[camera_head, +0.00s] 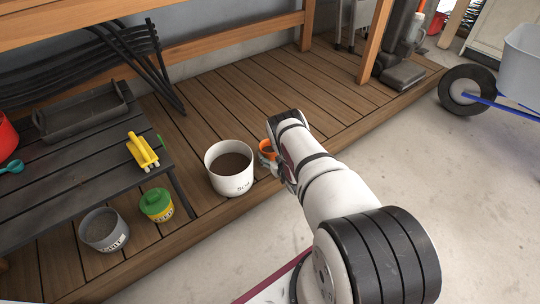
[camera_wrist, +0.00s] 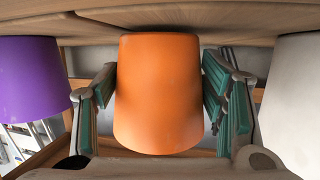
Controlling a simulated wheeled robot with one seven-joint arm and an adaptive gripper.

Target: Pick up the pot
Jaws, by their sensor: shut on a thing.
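A small orange pot (camera_head: 267,149) is on the wooden deck beside a large white pot of dark soil (camera_head: 231,170). It is partly hidden by my arm in the head view. In the wrist view the orange pot (camera_wrist: 158,95) fills the middle, its narrow end at the wooden boards at the top of the picture. My gripper (camera_head: 281,170) is shut on the orange pot, with green-padded fingers on both sides of it. I cannot tell whether the pot touches the deck.
A purple pot (camera_wrist: 28,80) stands close on the left in the wrist view, and the white pot (camera_wrist: 292,95) close on the right. Concrete floor (camera_head: 440,170) is open right.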

